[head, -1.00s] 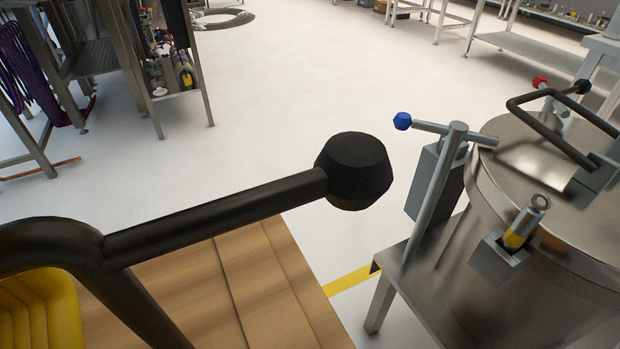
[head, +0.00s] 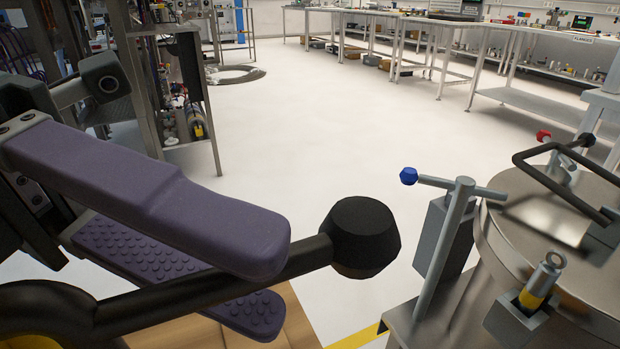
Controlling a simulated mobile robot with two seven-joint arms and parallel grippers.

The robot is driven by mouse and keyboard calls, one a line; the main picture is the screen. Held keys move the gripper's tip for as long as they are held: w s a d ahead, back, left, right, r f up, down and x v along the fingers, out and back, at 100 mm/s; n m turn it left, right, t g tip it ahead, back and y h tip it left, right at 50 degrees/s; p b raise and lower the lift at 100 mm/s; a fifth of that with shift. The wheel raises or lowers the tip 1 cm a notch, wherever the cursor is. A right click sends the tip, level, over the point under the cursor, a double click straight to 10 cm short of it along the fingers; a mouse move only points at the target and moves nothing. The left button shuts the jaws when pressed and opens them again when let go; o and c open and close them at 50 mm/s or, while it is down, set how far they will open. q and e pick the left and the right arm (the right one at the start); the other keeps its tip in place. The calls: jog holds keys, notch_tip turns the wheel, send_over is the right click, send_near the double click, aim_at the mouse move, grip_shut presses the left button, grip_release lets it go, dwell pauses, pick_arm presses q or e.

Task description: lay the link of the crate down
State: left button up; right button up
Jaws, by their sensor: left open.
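A thick black bar (head: 302,258) with a faceted black knob (head: 362,238) at its end runs from the lower left to mid picture in the head view. It appears to be the link. My left gripper (head: 258,282) comes in from the left with two purple pads, the lower one studded. Its pads are apart, one above and one below the bar, and the bar passes between them without being clamped. A light wooden surface (head: 300,325) shows beneath, perhaps part of the crate. Most of it is hidden by my gripper and the bar. My right gripper is out of view.
A steel vacuum chamber (head: 570,275) with a black handle and a blue-knobbed post (head: 450,235) stands close on the right. A metal rack (head: 208,120) stands at the left. White benches (head: 535,97) line the back. The floor between is open.

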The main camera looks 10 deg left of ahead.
pick_arm(q)
jog(key=shift+s+d+f, duration=0.1)
jog(key=shift+d, duration=0.65)
grip_shut()
dwell(0.9)
